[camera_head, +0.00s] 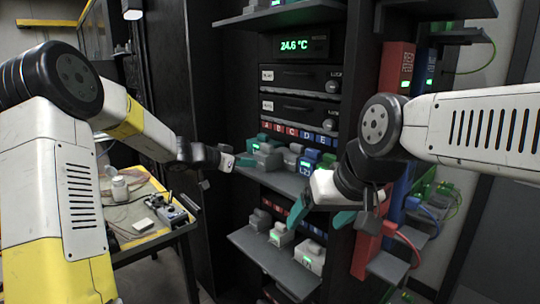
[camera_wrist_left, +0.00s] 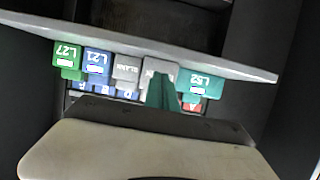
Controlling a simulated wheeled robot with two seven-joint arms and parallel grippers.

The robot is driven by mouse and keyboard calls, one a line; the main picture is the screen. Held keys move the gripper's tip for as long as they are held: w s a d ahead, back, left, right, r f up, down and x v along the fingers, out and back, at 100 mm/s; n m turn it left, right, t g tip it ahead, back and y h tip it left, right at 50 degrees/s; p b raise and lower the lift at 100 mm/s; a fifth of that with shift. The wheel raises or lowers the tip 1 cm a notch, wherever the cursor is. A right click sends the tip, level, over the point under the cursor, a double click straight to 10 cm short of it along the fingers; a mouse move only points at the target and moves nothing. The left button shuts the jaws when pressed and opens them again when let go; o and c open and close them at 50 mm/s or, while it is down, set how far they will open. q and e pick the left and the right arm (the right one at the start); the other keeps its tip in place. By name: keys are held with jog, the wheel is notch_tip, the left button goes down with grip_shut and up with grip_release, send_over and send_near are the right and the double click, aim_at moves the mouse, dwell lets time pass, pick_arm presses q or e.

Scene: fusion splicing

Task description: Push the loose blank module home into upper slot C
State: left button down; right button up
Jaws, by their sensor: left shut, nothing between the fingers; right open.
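The upper shelf (camera_head: 285,184) holds a row of modules under lettered labels (camera_head: 291,131). A grey module (camera_head: 268,157) stands out toward the shelf's front, and another grey one (camera_head: 290,156) is to its right. In the left wrist view, upside down, a grey module (camera_wrist_left: 152,67) is partly hidden behind my teal fingers, beside a grey module marked BLANK (camera_wrist_left: 126,69). Which slot the covered one faces is unclear. My left gripper (camera_head: 246,162) is shut and empty, close to the grey module; contact cannot be told. My right gripper (camera_head: 322,216) is open and empty before the shelf.
A teal L32 module (camera_wrist_left: 200,83), a blue L21 module (camera_wrist_left: 97,62) and a green L27 module (camera_wrist_left: 68,58) flank the grey ones. A lower shelf (camera_head: 270,262) holds more modules. A red upright (camera_head: 397,68) stands right; a cluttered table (camera_head: 150,237) stands left.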

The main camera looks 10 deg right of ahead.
aim_at(268, 156)
pick_arm(q)
jog(key=shift+w+d, duration=0.85)
jog(key=shift+d, duration=0.3)
jog(key=shift+w+d, duration=0.85)
jog(key=shift+d, duration=0.35)
jog(key=shift+w+d, duration=0.85)
jog(key=shift+d, duration=0.3)
jog(key=shift+s+a, duration=0.8)
jog(key=shift+a, duration=0.3)
jog(key=shift+s+a, duration=0.8)
jog(key=shift+a, duration=0.25)
jog(key=shift+s+a, duration=0.8)
jog(key=shift+a, duration=0.3)
jog(key=s+a+r+n+g+y, duration=0.1)
jog(key=s+r, duration=0.2)
jog(key=s, duration=0.5)
jog(key=s+a+r+n+g+y, duration=0.1)
jog(key=s+r+g+y, duration=0.1)
jog(key=s, duration=0.7)
jog(key=s+a+f+n+y, duration=0.1)
jog(key=s+a+n+y, duration=0.2)
jog(key=s+a, duration=0.4)
jog(key=s+a+f+n+t+y, duration=0.1)
jog(key=s+a+n+y, duration=0.2)
jog(key=s, duration=1)
jog(key=shift+s+a+n, duration=0.25)
jog(key=shift+a+n, duration=0.85)
jog(key=shift+a, duration=1.25)
